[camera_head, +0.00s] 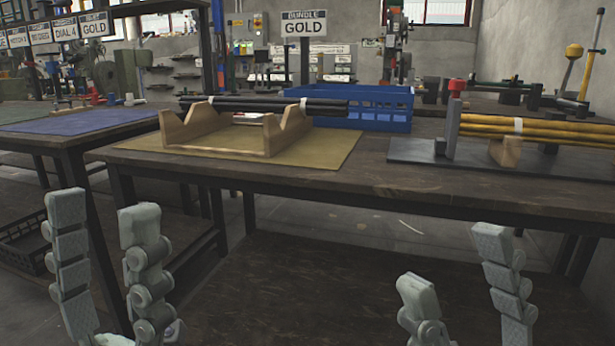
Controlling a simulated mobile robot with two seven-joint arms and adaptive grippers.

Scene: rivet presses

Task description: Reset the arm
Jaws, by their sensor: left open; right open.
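My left gripper (103,222) is at the lower left, fingers pointing up and spread apart, with nothing between them. My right gripper (455,255) is at the lower right, also open and empty. Both are in front of the workbench (400,185), apart from it and from everything on it. The wrists and most of both arms are out of the frame.
A wooden cradle (212,137) holds a bundle of black rods (270,106) on a tan mat (335,150). Behind it are a blue crate (385,108) and a "BUNDLE GOLD" sign (304,24). Yellow rods (545,130) lie in a fixture on the right. Another table with a blue mat (85,121) stands left.

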